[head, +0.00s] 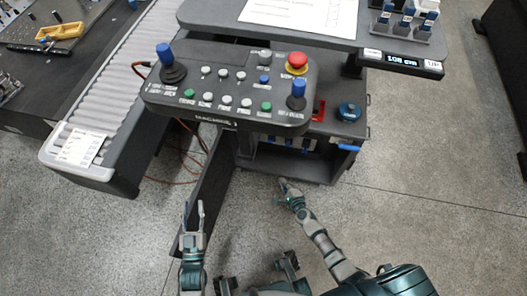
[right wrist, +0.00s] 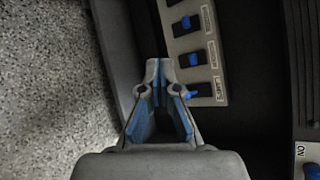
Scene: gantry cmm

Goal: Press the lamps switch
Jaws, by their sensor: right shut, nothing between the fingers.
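The lamps switch (right wrist: 188,93) is the lowest blue-levered switch on a pale strip in the right wrist view, beside a small label that is hard to read. My right gripper (right wrist: 158,66) is shut and empty, its tips left of the strip and apart from the lamps switch in the picture. In the head view my right gripper (head: 284,184) is low in front of the open cabinet. The strip (head: 288,145) shows only partly there, under the cabinet top. My left gripper (head: 194,206) points forward, left of the right one, with a gap between its fingers.
The control console (head: 235,88) with joysticks, buttons and a red stop overhangs the cabinet (head: 350,128). The open cabinet door (head: 208,190) stands near my left gripper. A roller conveyor (head: 125,80) is at the left. The floor at the right is clear.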

